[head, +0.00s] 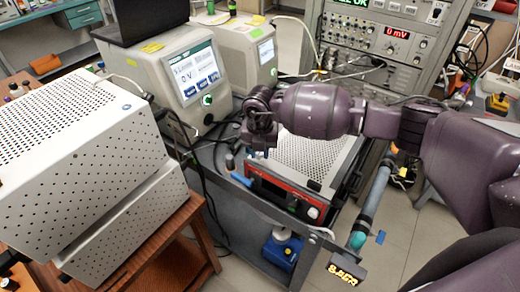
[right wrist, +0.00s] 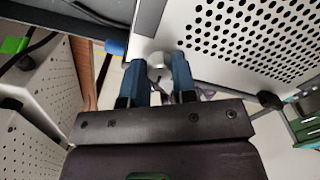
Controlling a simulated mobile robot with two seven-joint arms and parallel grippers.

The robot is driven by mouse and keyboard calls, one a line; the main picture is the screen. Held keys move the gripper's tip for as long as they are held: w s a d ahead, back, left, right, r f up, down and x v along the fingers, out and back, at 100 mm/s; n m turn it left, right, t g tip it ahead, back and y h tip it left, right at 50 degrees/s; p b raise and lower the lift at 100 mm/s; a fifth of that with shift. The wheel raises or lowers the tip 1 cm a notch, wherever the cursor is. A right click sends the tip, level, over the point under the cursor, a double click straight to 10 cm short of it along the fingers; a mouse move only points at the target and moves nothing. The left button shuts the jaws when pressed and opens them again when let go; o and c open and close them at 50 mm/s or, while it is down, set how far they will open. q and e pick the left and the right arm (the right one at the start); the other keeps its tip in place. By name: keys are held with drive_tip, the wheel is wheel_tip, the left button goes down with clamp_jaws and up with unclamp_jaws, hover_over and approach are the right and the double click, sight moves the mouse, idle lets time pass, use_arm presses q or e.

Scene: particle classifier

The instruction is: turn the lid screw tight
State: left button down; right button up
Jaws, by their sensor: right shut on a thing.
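The lid screw (right wrist: 157,60) is a small round grey knob near the corner of a perforated light-grey lid (right wrist: 250,28). My right gripper (right wrist: 160,76) has its two blue fingers shut on the screw, one on each side. In the head view the same lid (head: 315,160) tops a box with a red and black front. My right gripper (head: 258,150) points down at the left corner of this lid, and it hides the screw there. My left gripper is in neither view.
The box stands on a grey cart (head: 235,205). White perforated housings (head: 85,150) stand at the left on a wooden table. Instruments with screens (head: 190,75) stand behind, with cables close to my gripper.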

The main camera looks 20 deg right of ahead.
idle(0.6)
drive_tip(key=o, duration=0.9)
drive_tip(key=shift+o, duration=0.2)
drive_tip(key=shift+r, duration=0.1)
wheel_tip(320, 180, up, 11)
drive_tip(key=shift+b, duration=0.45)
drive_tip(key=shift+f, duration=0.2)
